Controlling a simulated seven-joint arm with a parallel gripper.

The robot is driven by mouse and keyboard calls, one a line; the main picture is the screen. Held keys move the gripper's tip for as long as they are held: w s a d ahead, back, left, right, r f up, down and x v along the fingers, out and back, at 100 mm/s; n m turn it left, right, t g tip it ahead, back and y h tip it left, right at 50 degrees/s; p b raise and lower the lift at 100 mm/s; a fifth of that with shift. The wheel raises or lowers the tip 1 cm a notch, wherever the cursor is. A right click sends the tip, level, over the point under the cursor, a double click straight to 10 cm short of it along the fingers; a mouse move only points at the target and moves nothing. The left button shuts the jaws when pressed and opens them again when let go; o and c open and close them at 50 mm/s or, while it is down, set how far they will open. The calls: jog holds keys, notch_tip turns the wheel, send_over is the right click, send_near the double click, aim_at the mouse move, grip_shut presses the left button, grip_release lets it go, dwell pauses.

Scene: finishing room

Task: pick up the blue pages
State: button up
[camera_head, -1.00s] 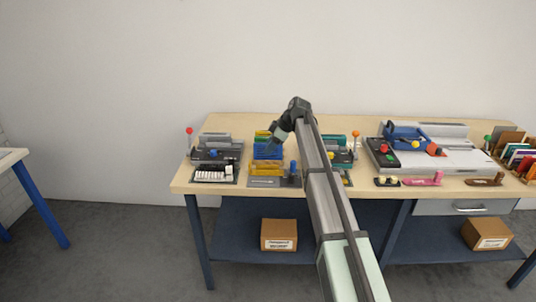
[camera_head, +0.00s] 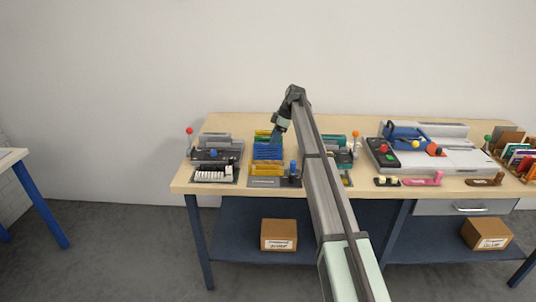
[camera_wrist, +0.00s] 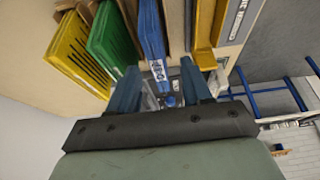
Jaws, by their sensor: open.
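The blue pages (camera_head: 267,151) stand in a rack on the workbench in the head view, between green and yellow pages. In the wrist view the blue pages (camera_wrist: 152,35) show edge-on, with a small white label at their near end. My gripper (camera_head: 274,138) points down just above the blue pages. In the wrist view my gripper (camera_wrist: 161,75) is open, its two blue-grey fingers apart, with the near end of the blue pages between the lines of the fingers. Whether the fingers touch them is unclear.
Green pages (camera_wrist: 113,38) and yellow pages (camera_wrist: 75,52) stand close to one side, and a yellow frame (camera_wrist: 203,35) to the other. A grey machine with a red-knobbed lever (camera_head: 189,131) is at left. A large grey machine (camera_head: 460,150) is at right.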

aim_at(268, 149)
jog(key=shift+x, duration=2.75)
jog(key=shift+w+a+f, duration=0.2)
jog(key=shift+a+f, duration=0.15)
jog(key=shift+f, duration=0.05)
jog(key=shift+f, duration=0.25)
grip_shut()
